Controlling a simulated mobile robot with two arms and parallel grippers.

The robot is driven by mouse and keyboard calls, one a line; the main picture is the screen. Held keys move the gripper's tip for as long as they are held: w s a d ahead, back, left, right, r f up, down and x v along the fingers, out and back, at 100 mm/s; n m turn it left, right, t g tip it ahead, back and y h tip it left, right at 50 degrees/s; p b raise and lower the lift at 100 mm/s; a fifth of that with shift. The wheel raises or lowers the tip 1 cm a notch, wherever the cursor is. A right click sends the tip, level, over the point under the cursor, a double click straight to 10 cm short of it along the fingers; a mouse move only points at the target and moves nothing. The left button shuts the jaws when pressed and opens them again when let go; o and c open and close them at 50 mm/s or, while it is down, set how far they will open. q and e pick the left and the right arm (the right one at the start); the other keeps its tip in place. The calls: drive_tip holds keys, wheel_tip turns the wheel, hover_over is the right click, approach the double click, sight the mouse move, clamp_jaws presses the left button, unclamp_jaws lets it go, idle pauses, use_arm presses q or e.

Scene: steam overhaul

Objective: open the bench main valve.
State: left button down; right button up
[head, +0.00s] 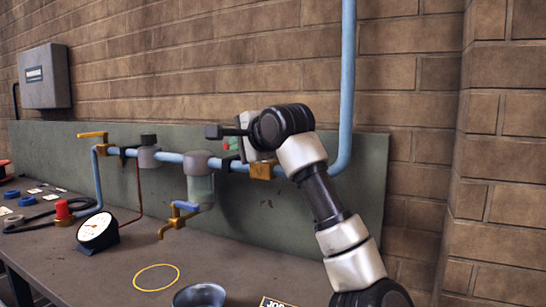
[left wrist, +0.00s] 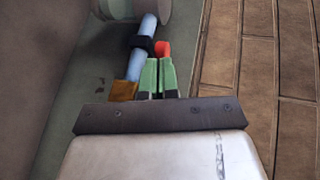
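The bench main valve has a brass body (head: 262,171) on the blue pipe at the right end of the green back panel. The brass also shows in the left wrist view (left wrist: 123,91). A red handle end (left wrist: 162,48) shows just past my left gripper's fingertips. My left gripper (left wrist: 159,76) has its green fingers nearly together, with a thin slit between them, around the handle. In the head view, my left gripper (head: 232,144) is at the pipe, and my wrist hides most of the handle. My right gripper is in neither view.
A sight glass (head: 200,187) and a brass drain tap (head: 172,226) hang left of the valve. A gauge (head: 97,231), a yellow ring (head: 156,278) and a dark bowl (head: 199,295) are on the bench. A blue riser pipe (head: 347,80) stands close behind my arm.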

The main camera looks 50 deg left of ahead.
use_arm(q)
drive_tip(key=a+m+t+b, duration=0.1)
drive_tip(key=t, duration=0.1)
drive_tip(key=a+m+t+h+b, duration=0.1)
drive_tip(key=m+t+b, duration=0.1)
drive_tip(key=a+m+t+b, duration=0.1)
drive_tip(key=m+t, duration=0.1)
drive_tip(key=shift+a+f+t+h+b, duration=0.2)
drive_tip(key=shift+t+h+b, duration=0.1)
drive_tip(key=shift+h+b, duration=0.1)
drive_tip(key=shift+w+a+m+t, duration=0.1)
drive_tip(key=shift+a+m+t, duration=0.1)
drive_tip(key=shift+m+t, duration=0.15)
drive_tip(key=shift+w+a+r+m+t+h+b, duration=0.15)
drive_tip(key=shift+a+m+t+h+b, duration=0.25)
drive_tip(key=shift+m+t+h+b, duration=0.3)
drive_tip(key=shift+w+a+r+m+t+h+b, duration=0.15)
drive_tip(key=shift+w+a+m+t+h+b, duration=0.25)
drive_tip(key=shift+a+m+t, duration=0.2)
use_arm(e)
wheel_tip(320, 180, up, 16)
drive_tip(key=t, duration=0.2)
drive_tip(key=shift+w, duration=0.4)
